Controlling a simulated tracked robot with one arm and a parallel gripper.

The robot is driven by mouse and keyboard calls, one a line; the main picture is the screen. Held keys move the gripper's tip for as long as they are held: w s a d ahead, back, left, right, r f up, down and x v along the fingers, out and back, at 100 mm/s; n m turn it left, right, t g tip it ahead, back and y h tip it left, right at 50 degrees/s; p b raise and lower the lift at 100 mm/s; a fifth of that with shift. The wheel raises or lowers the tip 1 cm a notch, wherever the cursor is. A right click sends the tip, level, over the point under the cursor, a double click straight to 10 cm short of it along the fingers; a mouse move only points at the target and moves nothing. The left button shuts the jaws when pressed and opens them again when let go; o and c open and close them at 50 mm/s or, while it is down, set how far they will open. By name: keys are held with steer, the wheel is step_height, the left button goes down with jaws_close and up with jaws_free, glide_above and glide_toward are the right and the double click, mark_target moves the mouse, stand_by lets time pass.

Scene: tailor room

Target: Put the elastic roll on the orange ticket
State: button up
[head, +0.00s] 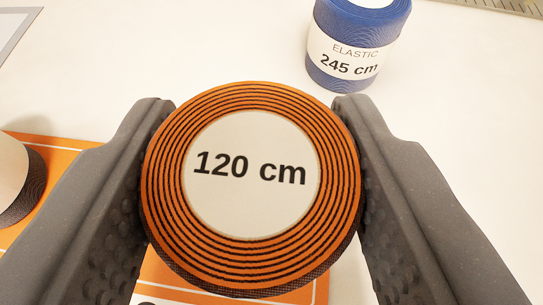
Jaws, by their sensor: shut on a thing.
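An orange and black elastic roll (330,170) with a pale round top reading "120 cm" fills the middle of the view. My gripper (253,170) is shut on this roll, one dark ridged finger on each side. The orange ticket (75,165) lies on the table at the lower left, below and behind the roll and the left finger, which hide much of it. Its white border line shows. I cannot tell how high the roll is above the ticket.
A blue elastic roll (328,73) labelled "ELASTIC 245 cm" stands at the top right. A pale-topped dark roll (22,195) stands on the orange ticket at the left edge. A ruler (510,5) lies at the top right corner. The white table (210,45) is clear at the top middle.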

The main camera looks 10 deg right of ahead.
steer(key=shift+f, duration=1.25)
steer(key=shift+f, duration=0.1)
steer(key=o, duration=1)
steer(key=shift+s+r, duration=0.3)
steer(key=shift+s, duration=0.1)
steer(key=v, duration=1.1)
steer(key=shift+a, duration=0.1)
